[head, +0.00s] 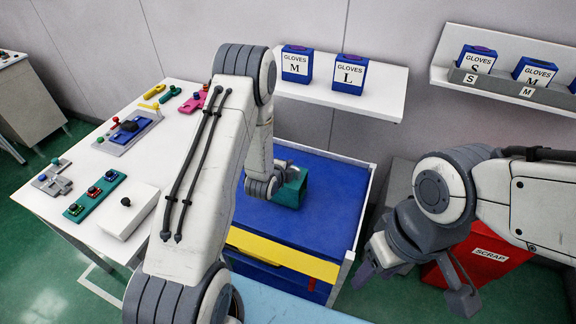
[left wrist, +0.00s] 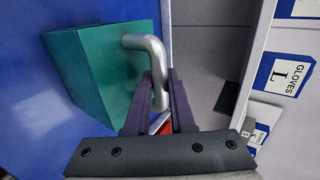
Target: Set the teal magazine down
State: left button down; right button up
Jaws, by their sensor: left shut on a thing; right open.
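The teal magazine (head: 291,189) is a box with a bent metal handle, over the blue top of a cart (head: 325,225). My left gripper (head: 277,181) is shut on the handle, which shows between its fingers in the left wrist view (left wrist: 158,105). The magazine's teal body (left wrist: 92,75) is beside the fingers there, with blue surface around it. Whether its underside touches the blue top I cannot tell. My left arm hides part of the cart in the head view. My right gripper (head: 414,284) is open and empty, right of the cart.
A white table (head: 95,180) at the left carries several coloured parts. A white shelf (head: 380,88) with blue glove boxes (head: 350,75) is behind the cart. A red scrap bin (head: 485,258) stands at the right. The cart top around the magazine looks clear.

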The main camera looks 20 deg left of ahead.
pick_arm(q)
jog(key=c, duration=1.2)
grip_release()
jog(key=shift+f, duration=0.15)
jog(key=o, duration=0.4)
jog(key=shift+o, duration=0.2)
jog(key=shift+s, duration=0.15)
